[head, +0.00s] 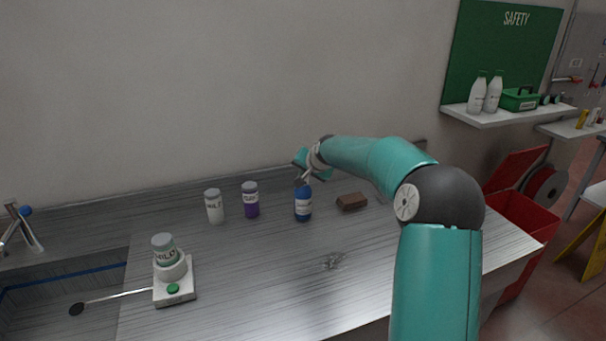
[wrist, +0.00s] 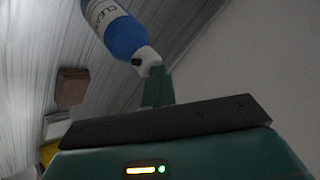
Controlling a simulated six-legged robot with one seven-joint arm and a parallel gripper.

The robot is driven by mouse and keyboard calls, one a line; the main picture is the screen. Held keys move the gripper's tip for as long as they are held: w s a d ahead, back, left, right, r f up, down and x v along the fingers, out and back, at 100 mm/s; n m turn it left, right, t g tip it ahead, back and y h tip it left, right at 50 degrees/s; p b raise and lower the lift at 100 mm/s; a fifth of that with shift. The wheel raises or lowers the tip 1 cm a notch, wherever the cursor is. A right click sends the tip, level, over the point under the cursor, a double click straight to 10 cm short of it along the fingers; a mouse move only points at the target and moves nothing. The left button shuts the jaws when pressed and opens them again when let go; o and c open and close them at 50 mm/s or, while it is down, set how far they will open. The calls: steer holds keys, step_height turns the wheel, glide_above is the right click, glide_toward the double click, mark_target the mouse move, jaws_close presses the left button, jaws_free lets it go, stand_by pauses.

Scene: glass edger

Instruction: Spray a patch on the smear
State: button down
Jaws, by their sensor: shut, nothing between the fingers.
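The smear (head: 332,262) is a small dark, streaky mark on the metal worktop (head: 250,280), in front of the bottles. A blue spray bottle (head: 303,205) stands upright behind it. In the wrist view the blue bottle (wrist: 125,36) shows part of its label and a white nozzle (wrist: 148,62). My gripper (head: 305,177) is at the top of this bottle and partly hides it in the head view. In the wrist view my gripper (wrist: 157,88) has its green fingers together, close to the nozzle. I cannot tell whether they touch it.
A purple bottle (head: 250,201) and a white bottle (head: 214,208) stand left of the blue one. A brown block (head: 351,202) lies to its right. A white device (head: 175,283) holding a jar (head: 164,250) stands beside the sink (head: 60,300). The worktop around the smear is clear.

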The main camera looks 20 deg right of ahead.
steer(key=shift+s+d+f, duration=0.1)
steer(key=shift+s+f, duration=0.15)
steer(key=shift+f, duration=0.5)
steer(key=shift+w+r, duration=0.15)
steer(key=shift+r, duration=3.2)
steer(key=s+a+r+n+g+h, duration=0.1)
steer(key=s+a+r+n, duration=0.15)
steer(key=s+a, duration=0.65)
steer(key=s+a+r+n+g, duration=0.15)
steer(key=s+a+r, duration=0.25)
steer(key=s, duration=0.8)
steer(key=s+a+f+n, duration=0.1)
steer(key=s+f, duration=0.1)
steer(key=s, duration=0.6)
steer(key=s+a+f+n+g, duration=0.1)
steer(key=s+f, duration=0.1)
steer(key=s, duration=0.7)
steer(key=s+a+f+n, duration=0.1)
steer(key=s+f+n, duration=0.1)
steer(key=s, duration=0.7)
steer(key=shift+s+f, duration=0.2)
steer(key=shift+f, duration=0.2)
